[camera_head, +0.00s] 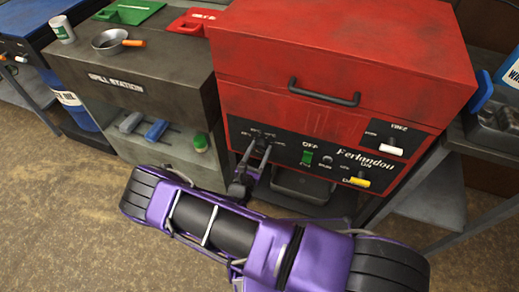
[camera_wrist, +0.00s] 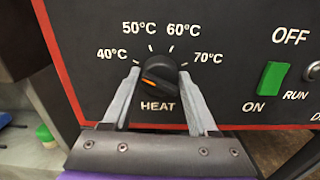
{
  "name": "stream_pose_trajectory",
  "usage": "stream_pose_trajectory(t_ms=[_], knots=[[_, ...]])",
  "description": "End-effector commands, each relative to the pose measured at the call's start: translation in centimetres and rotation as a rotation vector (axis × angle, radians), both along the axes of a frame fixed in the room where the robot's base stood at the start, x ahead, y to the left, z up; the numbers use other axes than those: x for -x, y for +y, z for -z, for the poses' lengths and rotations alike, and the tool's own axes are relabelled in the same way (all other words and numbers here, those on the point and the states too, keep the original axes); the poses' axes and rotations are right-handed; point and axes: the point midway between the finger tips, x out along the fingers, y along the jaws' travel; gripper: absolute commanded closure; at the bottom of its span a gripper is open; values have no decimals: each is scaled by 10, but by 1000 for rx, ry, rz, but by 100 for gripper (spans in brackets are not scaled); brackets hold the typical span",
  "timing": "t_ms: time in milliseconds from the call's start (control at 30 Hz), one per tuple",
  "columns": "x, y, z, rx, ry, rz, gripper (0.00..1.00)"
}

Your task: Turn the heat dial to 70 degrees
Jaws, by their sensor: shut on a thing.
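The heat dial (camera_wrist: 160,70) is a black knob with an orange mark on the black front panel of a red machine (camera_head: 340,60). Labels 40, 50, 60 and 70 °C arc above it, and HEAT is printed below. The orange mark sits on the knob's lower left side, nearer the 40 °C side than the 70 °C side; its exact pointing is hard to tell. My gripper (camera_wrist: 159,76) is shut on the dial, one finger on its left and one on its right. In the head view my gripper (camera_head: 252,162) reaches the panel's left part and mostly hides the dial.
A green ON/OFF switch (camera_wrist: 270,78) lies right of the dial. A yellow-handled lever (camera_head: 358,182) and a white one (camera_head: 393,150) are farther right. A grey tray (camera_head: 302,186) lies below the panel. A spill station (camera_head: 135,85) stands close on the left.

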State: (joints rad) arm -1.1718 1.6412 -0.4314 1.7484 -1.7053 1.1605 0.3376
Motion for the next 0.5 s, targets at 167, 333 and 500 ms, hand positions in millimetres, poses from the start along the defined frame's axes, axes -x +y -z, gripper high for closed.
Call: stream_pose_trajectory(t_ms=[167, 333, 500], knots=[[0, 0, -1, -97, -35, 1, 97], [0, 0, -2, -232, -84, 1, 97], [0, 0, -1, -386, -139, 1, 97]])
